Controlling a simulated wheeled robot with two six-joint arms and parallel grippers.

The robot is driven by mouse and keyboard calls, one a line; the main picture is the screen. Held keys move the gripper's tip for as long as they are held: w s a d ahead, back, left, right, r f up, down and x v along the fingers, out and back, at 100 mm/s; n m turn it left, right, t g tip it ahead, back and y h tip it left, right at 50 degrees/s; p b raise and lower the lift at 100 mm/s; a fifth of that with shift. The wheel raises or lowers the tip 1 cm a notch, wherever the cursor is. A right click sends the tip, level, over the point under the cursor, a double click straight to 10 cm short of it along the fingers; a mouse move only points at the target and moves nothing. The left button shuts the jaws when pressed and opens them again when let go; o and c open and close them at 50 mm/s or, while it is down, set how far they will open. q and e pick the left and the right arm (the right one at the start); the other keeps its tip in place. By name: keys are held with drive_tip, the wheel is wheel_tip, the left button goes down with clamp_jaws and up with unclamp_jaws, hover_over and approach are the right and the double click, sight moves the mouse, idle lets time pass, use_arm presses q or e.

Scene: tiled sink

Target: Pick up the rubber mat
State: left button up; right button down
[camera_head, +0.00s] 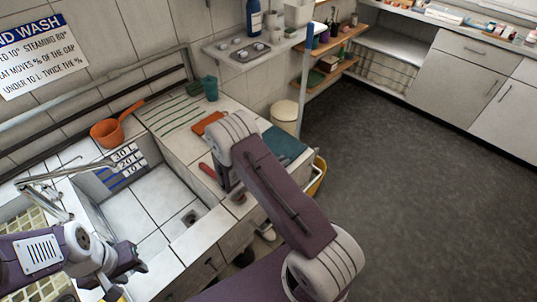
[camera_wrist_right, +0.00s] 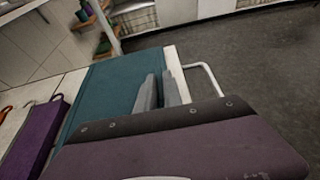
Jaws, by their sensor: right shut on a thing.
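The rubber mat, which I take to be the flat teal sheet (camera_head: 287,143), lies at the right end of the tiled counter. It fills much of the right wrist view (camera_wrist_right: 107,88). My right gripper (camera_wrist_right: 158,88) has its two grey fingers close together at the mat, near its right edge, shut on it; the exact contact is not clear. In the head view my right arm hides that gripper and part of the mat. My left gripper (camera_head: 118,268) is low at the left, over the sink's front edge, away from the mat; its fingers are not clear.
An orange pan (camera_head: 107,132) is behind the sink basin (camera_head: 150,205). A white rail (camera_wrist_right: 209,75) runs beside the mat. The dark floor (camera_head: 400,190) at the right is clear.

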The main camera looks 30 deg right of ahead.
idle(0.7)
drive_tip(key=shift+w+r, duration=0.1)
drive_tip(key=shift+r, duration=0.45)
wheel_tip(320, 180, up, 3)
drive_tip(key=shift+f, duration=0.1)
drive_tip(key=s+r+p, duration=0.4)
drive_tip(key=s+r, duration=0.3)
drive_tip(key=s, duration=0.4)
drive_tip(key=shift+s+d, duration=0.4)
drive_tip(key=shift+d, duration=0.05)
